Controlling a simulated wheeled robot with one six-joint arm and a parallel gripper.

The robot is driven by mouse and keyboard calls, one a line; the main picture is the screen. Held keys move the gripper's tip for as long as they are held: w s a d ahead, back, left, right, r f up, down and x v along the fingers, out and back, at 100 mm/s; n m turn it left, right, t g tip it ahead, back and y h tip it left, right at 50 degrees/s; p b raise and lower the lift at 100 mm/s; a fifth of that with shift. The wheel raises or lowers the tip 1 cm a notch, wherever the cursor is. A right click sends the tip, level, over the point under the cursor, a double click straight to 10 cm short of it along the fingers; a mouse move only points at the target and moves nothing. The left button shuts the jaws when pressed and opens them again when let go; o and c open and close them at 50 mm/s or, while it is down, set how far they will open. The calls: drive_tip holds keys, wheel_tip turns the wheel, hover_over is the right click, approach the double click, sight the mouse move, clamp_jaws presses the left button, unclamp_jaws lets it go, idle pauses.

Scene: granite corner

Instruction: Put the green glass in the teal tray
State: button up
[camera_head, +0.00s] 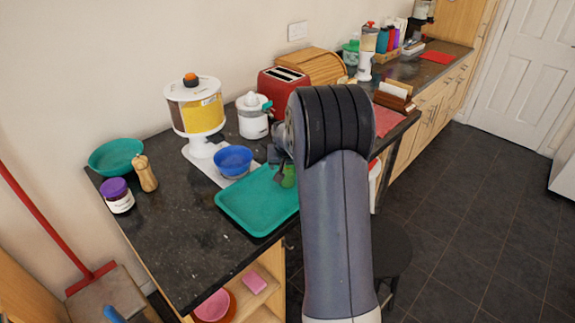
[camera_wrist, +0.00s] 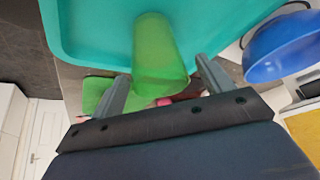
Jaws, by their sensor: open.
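The green glass (camera_head: 289,176) is at the far right part of the teal tray (camera_head: 243,213), partly hidden by my arm. In the wrist view the green glass (camera_wrist: 160,55) lies between my two fingers, with gaps on both sides, and overlaps the teal tray (camera_wrist: 90,25). Its wide end points towards my gripper. I cannot tell whether it rests on the tray floor. My gripper (camera_wrist: 163,86) is open around the glass. In the head view my gripper (camera_head: 279,158) is mostly hidden behind my arm.
A blue bowl (camera_head: 233,160) stands just behind the tray, and it also shows in the wrist view (camera_wrist: 285,48). A white dispenser (camera_head: 197,112), juicer (camera_head: 252,117) and red toaster (camera_head: 281,88) stand farther back.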

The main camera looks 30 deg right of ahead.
drive_tip(key=shift+r, duration=0.25)
drive_tip(key=b+v, duration=0.1)
drive_tip(key=v, duration=1.1)
drive_tip(key=shift+d+f, duration=0.1)
